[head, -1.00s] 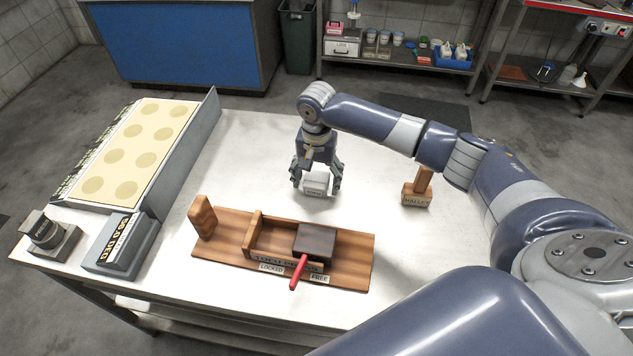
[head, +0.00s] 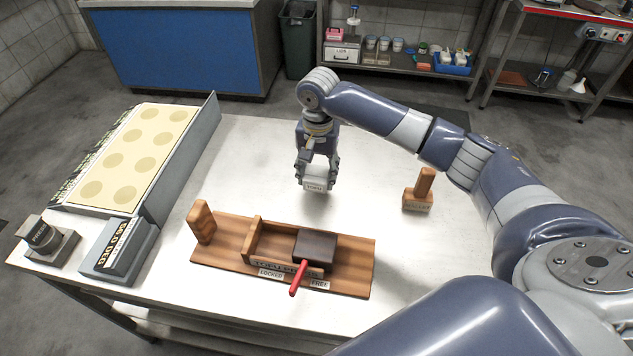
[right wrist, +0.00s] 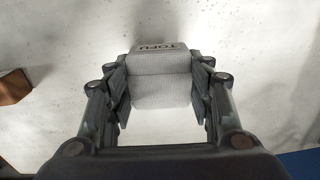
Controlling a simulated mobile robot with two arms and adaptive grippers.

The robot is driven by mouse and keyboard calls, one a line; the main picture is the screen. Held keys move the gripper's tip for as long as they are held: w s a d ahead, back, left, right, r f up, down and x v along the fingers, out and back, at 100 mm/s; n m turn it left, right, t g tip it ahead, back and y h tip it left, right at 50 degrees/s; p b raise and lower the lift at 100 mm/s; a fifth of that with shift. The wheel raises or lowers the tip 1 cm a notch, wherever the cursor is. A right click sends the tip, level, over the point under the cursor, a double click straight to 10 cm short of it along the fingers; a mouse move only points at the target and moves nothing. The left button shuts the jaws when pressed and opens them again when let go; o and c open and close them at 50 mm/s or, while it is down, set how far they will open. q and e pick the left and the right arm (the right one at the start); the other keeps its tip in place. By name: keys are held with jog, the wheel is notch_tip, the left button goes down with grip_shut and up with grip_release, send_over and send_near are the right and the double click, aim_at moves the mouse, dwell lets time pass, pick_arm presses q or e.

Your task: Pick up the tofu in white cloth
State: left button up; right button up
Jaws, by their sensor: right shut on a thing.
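The tofu in white cloth (head: 316,184) is a small white block with a dark label. My right gripper (head: 317,178) is shut on it, with a finger on each side, over the back middle of the white table. In the right wrist view the tofu (right wrist: 161,80) sits between the fingers of the right gripper (right wrist: 161,90), and its TOFU label faces away at the top. It seems to be a little above the table top. My left gripper is in no view.
A wooden tofu press (head: 225,255) with a dark block and red lever lies in front. A wooden mallet (head: 418,192) stands to the right. A tray with pale round marks (head: 150,125) and a grey box (head: 118,250) are on the left. The table around the tofu is clear.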

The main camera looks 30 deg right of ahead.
jog(key=s+d, duration=0.3)
jog(key=s, duration=0.1)
jog(key=s+d+b, duration=0.1)
jog(key=s+d, duration=0.1)
jog(key=s, duration=0.3)
jog(key=s+d+r+b, duration=0.1)
jog(key=s+d, duration=0.2)
jog(key=s, duration=0.1)
jog(key=shift+s+d, duration=0.2)
jog(key=shift+d, duration=0.1)
jog(key=shift+s, duration=0.1)
